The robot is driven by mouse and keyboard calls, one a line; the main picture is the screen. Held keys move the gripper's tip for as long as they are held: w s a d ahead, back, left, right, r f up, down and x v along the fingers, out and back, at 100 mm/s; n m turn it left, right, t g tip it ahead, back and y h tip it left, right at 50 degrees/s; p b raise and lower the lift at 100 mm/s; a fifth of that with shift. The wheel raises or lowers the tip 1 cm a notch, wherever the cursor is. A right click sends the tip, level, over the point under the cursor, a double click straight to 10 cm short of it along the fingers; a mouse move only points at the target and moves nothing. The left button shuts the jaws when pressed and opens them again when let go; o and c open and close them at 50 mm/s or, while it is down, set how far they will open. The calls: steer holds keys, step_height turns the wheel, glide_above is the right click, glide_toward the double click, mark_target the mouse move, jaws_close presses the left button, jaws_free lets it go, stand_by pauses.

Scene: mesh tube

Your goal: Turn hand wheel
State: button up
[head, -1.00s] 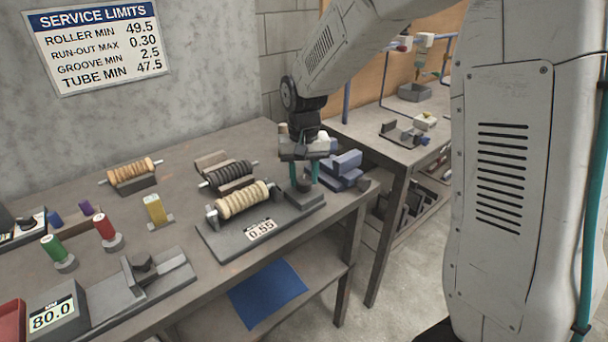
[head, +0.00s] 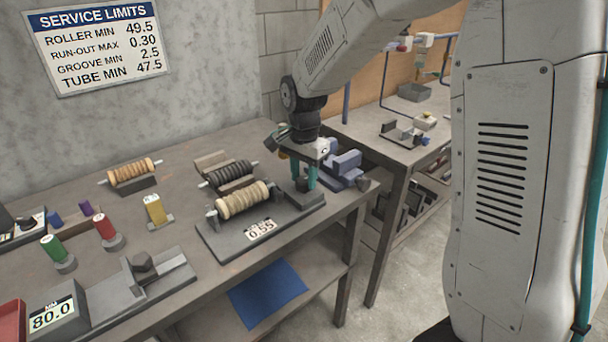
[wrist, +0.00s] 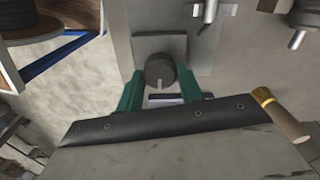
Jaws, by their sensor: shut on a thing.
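My gripper (head: 304,178), with teal fingers, points down at the right end of the run-out fixture (head: 222,250). It is shut on the dark round hand wheel (head: 304,186), which is mostly hidden by the fingers in the head view. In the wrist view the hand wheel (wrist: 160,70) sits between the two fingers on a grey block, with a pale mark on its near side. A tan grooved roller (head: 242,200) lies across the fixture's supports. The fixture's display (head: 261,230) reads 0.55.
A dark roller (head: 230,175) and another tan roller (head: 133,170) rest on stands behind. A blue-grey vise-like block (head: 346,165) stands close to my gripper on the right. Red (head: 105,228), green (head: 53,248) and yellow (head: 155,210) pieces stand at left.

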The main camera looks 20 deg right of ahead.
mark_target(304, 179)
steer(key=shift+w+r+m, duration=0.1)
steer(key=shift+m, duration=0.5)
steer(key=o, duration=1)
step_height(304, 179, up, 8)
steer(key=shift+f, duration=0.1)
stand_by(0.6)
